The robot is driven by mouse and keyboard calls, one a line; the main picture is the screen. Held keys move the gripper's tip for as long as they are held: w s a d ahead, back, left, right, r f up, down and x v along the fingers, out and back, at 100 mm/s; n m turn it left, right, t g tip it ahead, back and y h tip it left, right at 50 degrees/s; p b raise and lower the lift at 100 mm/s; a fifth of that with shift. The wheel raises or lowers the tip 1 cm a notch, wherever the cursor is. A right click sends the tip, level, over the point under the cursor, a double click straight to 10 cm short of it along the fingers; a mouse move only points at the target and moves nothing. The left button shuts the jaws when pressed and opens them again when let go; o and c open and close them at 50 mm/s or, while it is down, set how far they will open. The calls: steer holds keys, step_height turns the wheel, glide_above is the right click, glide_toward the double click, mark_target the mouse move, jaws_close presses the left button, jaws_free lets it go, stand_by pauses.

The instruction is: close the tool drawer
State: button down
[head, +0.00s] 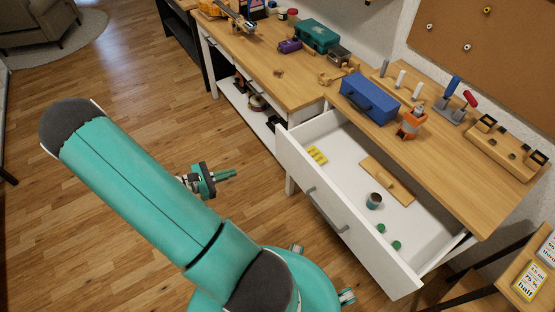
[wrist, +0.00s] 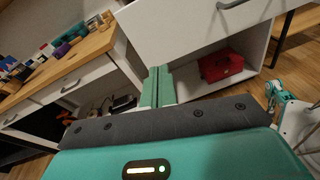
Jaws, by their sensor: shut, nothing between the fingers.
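The tool drawer (head: 345,222) is white and pulled well out from under the workbench in the head view. It holds a yellow item, a wooden piece (head: 387,180), a small can (head: 374,200) and green round things. Its front, with a grey bar handle, faces my arm. My gripper (head: 232,174) is shut and empty, left of the drawer front and apart from it. In the wrist view the fingers (wrist: 158,88) are together and point toward the bench, below the white drawer front (wrist: 185,30), whose handle shows at the top edge.
A red box (wrist: 221,65) sits on the lower shelf in the wrist view. A second bench (head: 285,85) adjoins at the left. The wooden floor (head: 130,75) is clear there.

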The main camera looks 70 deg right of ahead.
steer(key=s+d+f+n+h, duration=0.2)
steer(key=s+d+f+n, duration=0.1)
steer(key=f, duration=0.2)
glide_toward(285, 156)
steer(key=shift+h, duration=0.3)
steer(key=x, duration=0.6)
steer(key=shift+s+d, duration=0.15)
steer(key=shift+s, duration=0.3)
steer(key=shift+s+d, duration=0.1)
steer(key=x, duration=2.2)
steer(key=shift+s+f, duration=0.1)
steer(key=shift+s, duration=0.05)
steer(key=shift+s+d, duration=0.1)
steer(key=shift+s, duration=0.05)
steer(key=shift+s+d, duration=0.1)
steer(key=shift+d, duration=0.05)
